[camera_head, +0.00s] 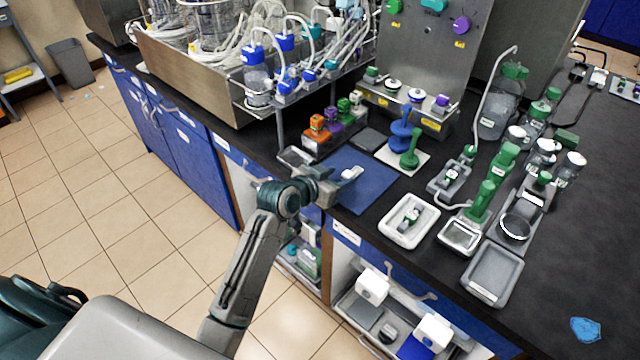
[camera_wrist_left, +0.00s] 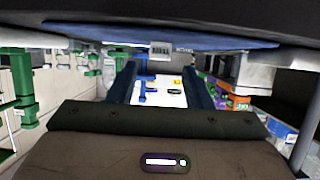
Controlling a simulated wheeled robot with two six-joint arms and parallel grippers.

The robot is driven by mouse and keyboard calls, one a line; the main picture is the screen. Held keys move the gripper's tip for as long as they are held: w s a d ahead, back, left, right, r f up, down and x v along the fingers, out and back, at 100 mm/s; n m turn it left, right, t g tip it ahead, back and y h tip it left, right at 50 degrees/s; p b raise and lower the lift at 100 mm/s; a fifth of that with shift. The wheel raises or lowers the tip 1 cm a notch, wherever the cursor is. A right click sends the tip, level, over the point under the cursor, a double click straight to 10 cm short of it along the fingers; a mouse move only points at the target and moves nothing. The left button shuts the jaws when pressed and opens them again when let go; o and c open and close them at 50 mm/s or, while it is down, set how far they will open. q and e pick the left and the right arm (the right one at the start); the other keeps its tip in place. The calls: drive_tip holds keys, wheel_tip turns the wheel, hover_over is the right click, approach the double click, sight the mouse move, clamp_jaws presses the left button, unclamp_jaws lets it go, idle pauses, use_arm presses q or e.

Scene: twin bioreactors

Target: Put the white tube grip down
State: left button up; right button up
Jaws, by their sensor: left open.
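The white tube grip (camera_head: 351,173) is a small pale piece on the blue mat (camera_head: 372,195) at the front of the dark bench. My left gripper (camera_head: 337,180) is low over the mat's left part, right beside the grip. In the upside-down left wrist view, its two fingers (camera_wrist_left: 162,78) are spread apart with nothing clamped between them. There a small pale labelled block (camera_wrist_left: 160,48), probably the grip, stands against the blue mat (camera_wrist_left: 110,35), near the fingertips. Whether a finger touches it I cannot tell. My right gripper is not in view.
An orange-and-purple block rack (camera_head: 318,134) stands behind the mat. Blue and green stands (camera_head: 409,155) are at its back right. A white tray (camera_head: 409,222) holding a green-ended part lies to the right. An open drawer (camera_head: 352,312) is below the bench front.

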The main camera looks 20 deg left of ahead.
use_arm(q)
drive_tip(key=v, duration=0.8)
drive_tip(key=shift+b, duration=0.4)
drive_tip(key=shift+s, duration=0.1)
drive_tip(key=s+a+f+n+g+y, duration=0.25)
drive_tip(key=s+f+g, duration=0.35)
drive_tip(key=s, duration=0.8)
drive_tip(key=s+a+f+n+g+y, duration=0.1)
drive_tip(key=s+a+f+g+y, duration=0.15)
drive_tip(key=s+f, duration=0.9)
drive_tip(key=s+a+f+g, duration=0.1)
drive_tip(key=s+f, duration=0.1)
drive_tip(key=f, duration=1.1)
drive_tip(key=s+a+f+g, duration=0.1)
drive_tip(key=s+f, duration=0.1)
drive_tip(key=f, duration=1.2)
drive_tip(key=s+a+f, duration=0.1)
drive_tip(key=s+f, duration=1.5)
drive_tip(key=f, duration=0.2)
drive_tip(key=shift+s+a+f+g, duration=0.2)
drive_tip(key=shift+a+g, duration=0.1)
drive_tip(key=shift+g, duration=0.15)
